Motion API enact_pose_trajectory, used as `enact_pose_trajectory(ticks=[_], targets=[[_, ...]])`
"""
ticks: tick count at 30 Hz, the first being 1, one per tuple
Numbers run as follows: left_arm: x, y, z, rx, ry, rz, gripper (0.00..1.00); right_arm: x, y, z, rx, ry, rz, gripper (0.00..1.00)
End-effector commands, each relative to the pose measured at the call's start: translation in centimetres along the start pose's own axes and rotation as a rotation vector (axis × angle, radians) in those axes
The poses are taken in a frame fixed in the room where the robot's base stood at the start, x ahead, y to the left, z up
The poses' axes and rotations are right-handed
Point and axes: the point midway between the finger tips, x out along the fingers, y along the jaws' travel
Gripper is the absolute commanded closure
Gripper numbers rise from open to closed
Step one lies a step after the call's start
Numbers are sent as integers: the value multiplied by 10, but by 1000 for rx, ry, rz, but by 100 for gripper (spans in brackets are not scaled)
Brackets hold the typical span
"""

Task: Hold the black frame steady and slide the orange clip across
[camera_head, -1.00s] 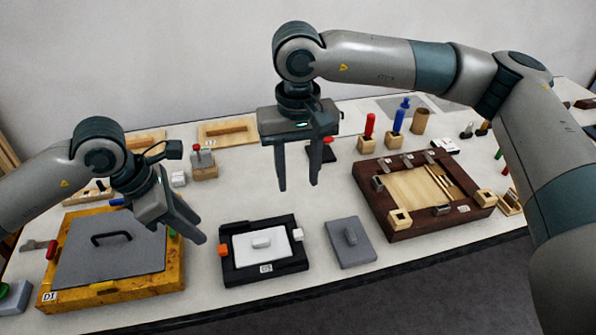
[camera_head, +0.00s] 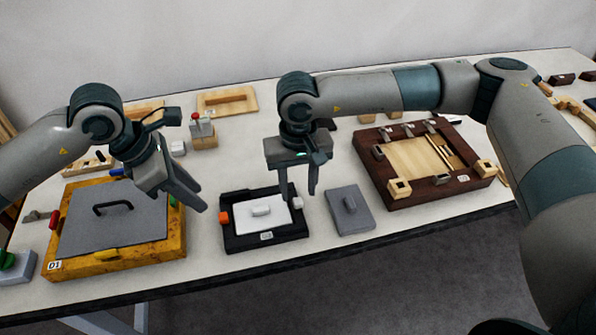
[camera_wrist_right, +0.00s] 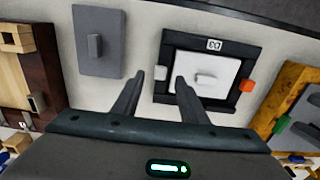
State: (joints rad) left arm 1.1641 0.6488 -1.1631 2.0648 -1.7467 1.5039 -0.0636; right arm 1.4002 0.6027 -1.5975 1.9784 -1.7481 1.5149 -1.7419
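The black frame (camera_head: 238,241) lies on the table around a white panel (camera_head: 248,216) with a white knob. The orange clip (camera_head: 224,217) is at the frame's left edge; a white clip (camera_head: 298,204) is at its right edge. In the right wrist view, the frame (camera_wrist_right: 190,42) and orange clip (camera_wrist_right: 247,86) are seen from the opposite side. My right gripper (camera_head: 298,193) is open and empty, its fingers near the frame's right end; contact cannot be told. My left gripper (camera_head: 203,199) appears open and empty, left of the frame, near the yellow box's right edge.
A grey plate with a handle (camera_head: 350,211) lies just right of the frame. A yellow box (camera_head: 115,257) with a grey lid stands at left. A dark wooden tray (camera_head: 425,191) is at right. The table's front edge runs close below the frame.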

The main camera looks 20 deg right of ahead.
Motion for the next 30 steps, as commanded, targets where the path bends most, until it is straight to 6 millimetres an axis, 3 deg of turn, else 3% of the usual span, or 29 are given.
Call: enact_pose_trajectory(ticks=[9, 20, 25, 30], targets=[[0, 0, 0, 0, 0, 0, 69, 30, 0, 0, 0, 1, -1, 61], [0, 0, 0, 0, 0, 0, 69, 33, 0, 0, 0, 1, -1, 61], [0, 0, 0, 0, 0, 0, 69, 32, 0, 0, 0, 1, -1, 99], [0, 0, 0, 1, 2, 0, 62, 32, 0, 0, 0, 1, -1, 100]])
